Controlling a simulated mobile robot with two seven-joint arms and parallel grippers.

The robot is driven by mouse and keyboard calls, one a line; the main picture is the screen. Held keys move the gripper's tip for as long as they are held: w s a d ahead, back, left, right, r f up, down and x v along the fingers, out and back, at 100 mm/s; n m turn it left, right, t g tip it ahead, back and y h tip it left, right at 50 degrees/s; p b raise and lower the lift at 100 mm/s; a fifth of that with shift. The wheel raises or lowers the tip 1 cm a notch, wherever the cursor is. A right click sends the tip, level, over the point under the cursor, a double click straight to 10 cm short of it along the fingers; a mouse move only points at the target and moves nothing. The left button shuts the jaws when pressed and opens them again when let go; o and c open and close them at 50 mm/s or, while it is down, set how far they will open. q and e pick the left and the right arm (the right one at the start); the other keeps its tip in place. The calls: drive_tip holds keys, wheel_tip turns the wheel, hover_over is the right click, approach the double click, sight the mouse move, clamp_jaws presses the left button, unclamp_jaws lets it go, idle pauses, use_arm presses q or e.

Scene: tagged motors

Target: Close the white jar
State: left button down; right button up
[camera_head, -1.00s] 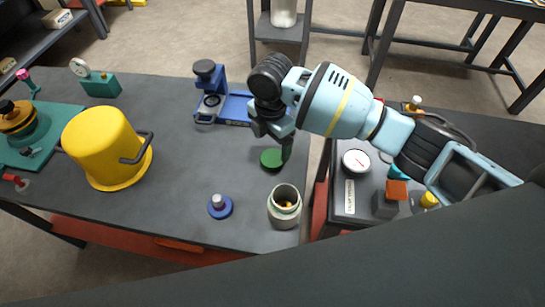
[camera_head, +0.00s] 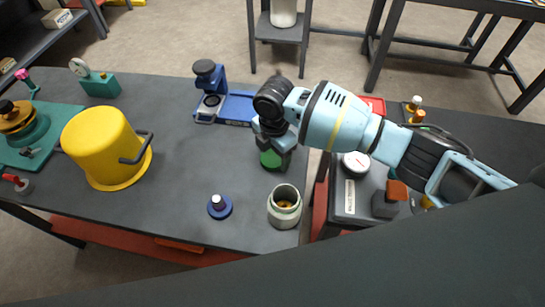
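The white jar (camera_head: 284,209) stands upright near the front right edge of the dark table, its mouth uncovered, with something yellowish inside. A round green lid (camera_head: 271,161) is on the table just behind the jar. My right gripper (camera_head: 275,149) points down at the lid, its fingers around or just above it and partly covering it. Whether the fingers touch or grip the lid cannot be made out. My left gripper is not in view.
A blue knobbed piece (camera_head: 220,207) stands left of the jar. A yellow bucket-like pot (camera_head: 100,148) is farther left, and a blue stand (camera_head: 211,92) is behind. A dark side table with a gauge (camera_head: 356,163) is on the right. The table's middle is clear.

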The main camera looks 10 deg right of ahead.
sight(274, 156)
drive_tip(key=c, duration=0.6)
wheel_tip(274, 156, up, 10)
drive_tip(key=shift+r+p, duration=0.1)
drive_tip(key=shift+p, duration=0.3)
